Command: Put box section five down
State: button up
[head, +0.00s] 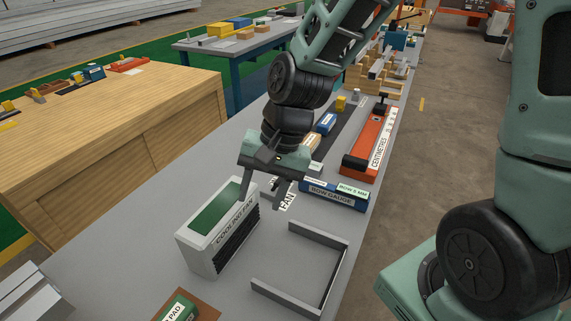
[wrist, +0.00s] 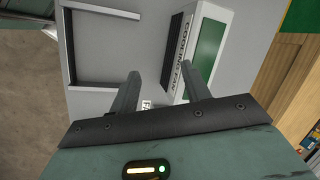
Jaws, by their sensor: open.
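No part marked as box section five can be made out in either view. My gripper (head: 262,200) is open with nothing between its fingers, pointing down over the grey bench (head: 110,235). It is at the cooling fan (head: 215,232), a white box with a green top and dark grille. In the wrist view the fingers (wrist: 170,70) are spread, one overlapping the cooling fan (wrist: 191,55); I cannot tell whether they touch. A grey, three-sided frame (head: 325,285) lies on the bench to the fan's right. It also shows in the wrist view (wrist: 105,85).
A blue box gauge (head: 335,195) and an orange centimetre tool (head: 370,145) lie farther along the bench. A FAN label (head: 287,201) is beside my gripper. A pad box (head: 180,308) is at the front, and pale grey metal pieces (head: 35,295) are at the lower left.

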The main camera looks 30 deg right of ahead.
jog(key=w+d+f+m+t+b, duration=0.1)
jog(key=w+d+m+t, duration=0.1)
jog(key=w+d+m, duration=0.5)
jog(key=w+d+f+m+t+y+b, duration=0.1)
jog(key=w+d+f+m+t, duration=0.2)
jog(key=d+m, duration=0.6)
jog(key=w+d+m+t+b, duration=0.1)
jog(key=w+d+m+t, duration=0.1)
jog(key=w+d+m, duration=0.65)
jog(key=shift+n, duration=0.85)
jog(key=x, duration=0.3)
jog(key=s+x, duration=0.1)
jog(key=x, duration=0.2)
jog(key=f+x, duration=0.1)
jog(key=x, duration=0.3)
jog(key=shift+s+d+f, duration=0.1)
jog(key=shift+s+d, duration=0.05)
jog(key=shift+d, duration=0.1)
jog(key=shift+p+x, duration=0.55)
jog(key=shift+x, duration=2.2)
jog(key=shift+s+d+f, duration=0.1)
grip_shut()
jog(key=shift+r, duration=5)
